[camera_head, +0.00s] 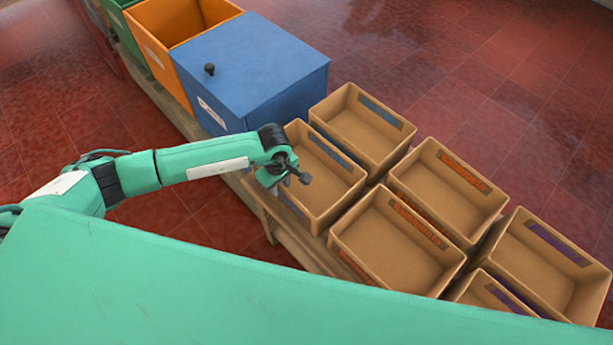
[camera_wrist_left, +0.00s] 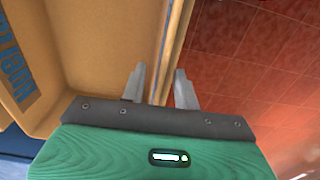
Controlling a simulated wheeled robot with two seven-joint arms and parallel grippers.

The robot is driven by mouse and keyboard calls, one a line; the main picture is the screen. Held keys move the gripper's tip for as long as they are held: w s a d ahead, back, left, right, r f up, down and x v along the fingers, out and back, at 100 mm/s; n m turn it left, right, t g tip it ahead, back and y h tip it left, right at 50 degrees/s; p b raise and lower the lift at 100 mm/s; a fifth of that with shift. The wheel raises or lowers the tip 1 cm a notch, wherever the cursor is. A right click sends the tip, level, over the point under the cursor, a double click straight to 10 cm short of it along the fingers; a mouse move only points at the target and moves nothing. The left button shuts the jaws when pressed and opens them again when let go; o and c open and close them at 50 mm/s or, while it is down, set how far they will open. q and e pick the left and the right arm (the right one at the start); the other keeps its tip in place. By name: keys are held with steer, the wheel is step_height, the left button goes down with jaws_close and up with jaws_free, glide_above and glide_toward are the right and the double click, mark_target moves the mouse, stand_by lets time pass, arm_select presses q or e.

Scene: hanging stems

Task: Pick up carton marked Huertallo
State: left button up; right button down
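Several open tan cartons stand in two rows. Two have blue lettering: the nearer one (camera_head: 331,205) and the farther one (camera_head: 380,163). Two have orange lettering (camera_head: 440,287) (camera_head: 470,238), and two have purple lettering (camera_head: 560,300) (camera_head: 463,293). I cannot read which says Huertallo. My left gripper (camera_head: 290,178) is over the near side of the nearer blue-lettered carton. In the left wrist view, its fingers (camera_wrist_left: 159,85) are apart, one on each side of that carton's wall (camera_wrist_left: 176,40), with no visible grip. My right gripper is out of view.
A blue box (camera_head: 255,65) with a black knob stands just left of the cartons, with an orange open bin (camera_head: 180,20) and a green one (camera_head: 122,25) beyond. All line a wooden bench (camera_head: 290,232). Red tiled floor (camera_head: 450,50) lies clear behind.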

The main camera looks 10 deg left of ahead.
arm_select(q)
steer(key=shift+f, duration=0.9)
steer(key=shift+c, duration=0.4)
jaws_close()
steer(key=shift+d+r, duration=0.1)
